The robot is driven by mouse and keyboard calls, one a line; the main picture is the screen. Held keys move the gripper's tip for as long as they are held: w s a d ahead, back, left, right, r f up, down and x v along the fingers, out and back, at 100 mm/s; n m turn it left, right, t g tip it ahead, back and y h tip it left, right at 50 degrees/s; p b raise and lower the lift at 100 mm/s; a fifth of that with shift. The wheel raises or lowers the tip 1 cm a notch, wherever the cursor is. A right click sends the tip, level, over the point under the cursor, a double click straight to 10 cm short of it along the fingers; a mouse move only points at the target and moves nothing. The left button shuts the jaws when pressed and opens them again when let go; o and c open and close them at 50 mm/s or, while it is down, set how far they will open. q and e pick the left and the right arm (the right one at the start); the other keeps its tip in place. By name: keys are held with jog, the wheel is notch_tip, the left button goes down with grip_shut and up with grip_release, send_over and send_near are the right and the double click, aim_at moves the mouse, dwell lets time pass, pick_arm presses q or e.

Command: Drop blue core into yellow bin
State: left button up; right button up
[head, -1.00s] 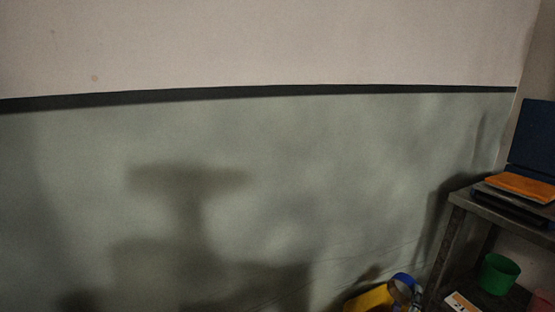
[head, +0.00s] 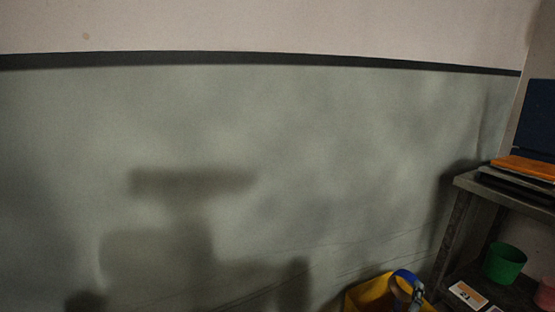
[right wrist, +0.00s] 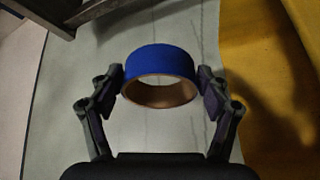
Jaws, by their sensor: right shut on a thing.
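The blue core (right wrist: 161,61) is a short, wide ring with a tan inside. My right gripper (right wrist: 161,87) is shut on it, one finger on each side, in the right wrist view. The core also shows in the head view (head: 405,275), low at the right, overlapping the yellow bin (head: 371,292). The bin's lower part is cut off by the frame edge. In the right wrist view a yellow surface of the bin (right wrist: 247,50) lies to the right of the core, apart from it. My left gripper is not in view.
A dark metal shelf (head: 478,184) stands right of the bin, with an orange item (head: 524,167) on top. A green container (head: 505,262), a pinkish container (head: 546,293) and a card (head: 467,294) sit lower down. The wall (head: 250,120) behind is bare.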

jog(key=o, duration=0.9)
jog(key=v, duration=0.8)
jog(key=shift+f, duration=0.1)
